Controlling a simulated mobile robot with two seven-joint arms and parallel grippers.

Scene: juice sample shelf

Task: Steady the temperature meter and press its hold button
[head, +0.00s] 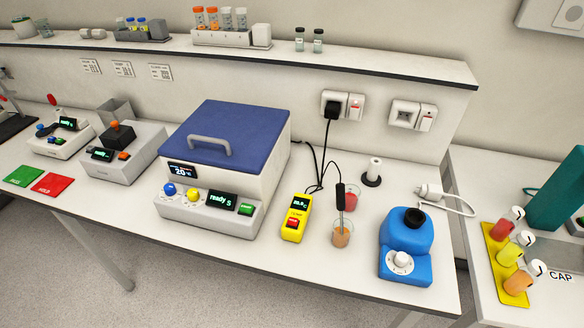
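The yellow temperature meter (296,218) lies on the bench between the blue-lidded machine and the glass beakers. Its small dark display shows lit digits that I read only in part. A red button (292,224) sits on the meter below the display. A black cable runs from the meter area to a dark probe (340,197), which stands in a beaker of orange liquid (342,235). Neither of my grippers shows in the head view, and nothing touches the meter.
The blue-lidded machine (238,135) stands close left of the meter. A second beaker with red liquid (350,200), a blue device (406,245) and a white plug (430,190) lie to the right. A shelf (390,62) overhangs the back. Bench in front of the meter is clear.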

